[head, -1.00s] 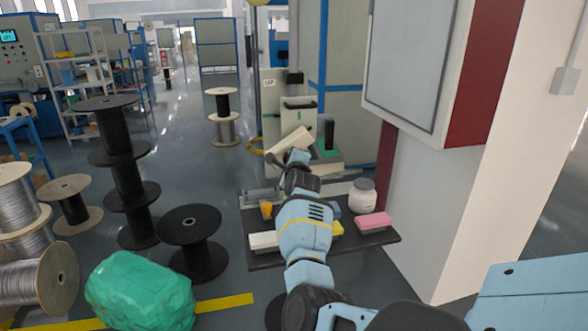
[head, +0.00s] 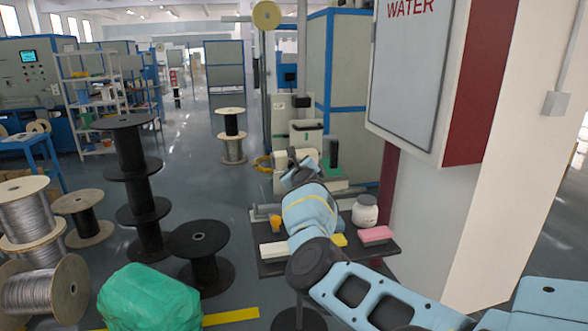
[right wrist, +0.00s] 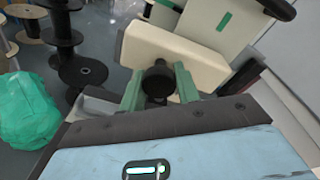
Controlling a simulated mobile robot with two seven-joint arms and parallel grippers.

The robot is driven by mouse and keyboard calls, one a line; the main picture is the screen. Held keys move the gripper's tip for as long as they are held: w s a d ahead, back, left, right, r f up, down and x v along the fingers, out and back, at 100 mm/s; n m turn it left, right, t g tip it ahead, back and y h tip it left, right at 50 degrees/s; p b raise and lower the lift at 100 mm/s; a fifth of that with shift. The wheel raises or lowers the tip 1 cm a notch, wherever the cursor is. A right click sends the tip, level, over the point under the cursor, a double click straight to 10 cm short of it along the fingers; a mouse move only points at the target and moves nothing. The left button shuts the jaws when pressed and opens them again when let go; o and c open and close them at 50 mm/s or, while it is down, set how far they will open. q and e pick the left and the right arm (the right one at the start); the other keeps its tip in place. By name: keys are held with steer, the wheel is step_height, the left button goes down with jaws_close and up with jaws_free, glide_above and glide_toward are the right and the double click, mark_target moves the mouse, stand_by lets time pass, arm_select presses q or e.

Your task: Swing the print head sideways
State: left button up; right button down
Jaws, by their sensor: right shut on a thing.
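The print head is a cream block (right wrist: 195,52) with a black round knob (right wrist: 157,80) on its near face, seen tilted in the right wrist view. My right gripper (right wrist: 160,87) has its two green fingers on either side of the knob, shut on it. In the head view, the print head (head: 281,160) is partly hidden behind my right gripper (head: 296,168) and wrist, in front of the pale machine (head: 305,132). My left gripper is not in view.
A dark bench (head: 275,268) below my right arm holds a white jar (head: 365,212), a pink block (head: 376,235) and an orange cup (head: 276,224). Black spools (head: 200,262) and a green wrapped bundle (head: 150,298) stand left. A water cabinet (head: 415,70) is at right.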

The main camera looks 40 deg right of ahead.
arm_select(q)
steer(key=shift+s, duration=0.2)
arm_select(e)
steer(key=shift+a+r, duration=0.1)
steer(key=shift+r, duration=0.05)
steer(key=c, duration=1)
jaws_free()
steer(key=shift+w, duration=0.1)
steer(key=shift+c, duration=0.2)
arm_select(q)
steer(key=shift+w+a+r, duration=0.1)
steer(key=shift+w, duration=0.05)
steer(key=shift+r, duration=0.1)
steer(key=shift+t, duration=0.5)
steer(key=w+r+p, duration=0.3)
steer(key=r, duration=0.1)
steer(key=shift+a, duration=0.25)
arm_select(e)
steer(key=v, duration=0.8)
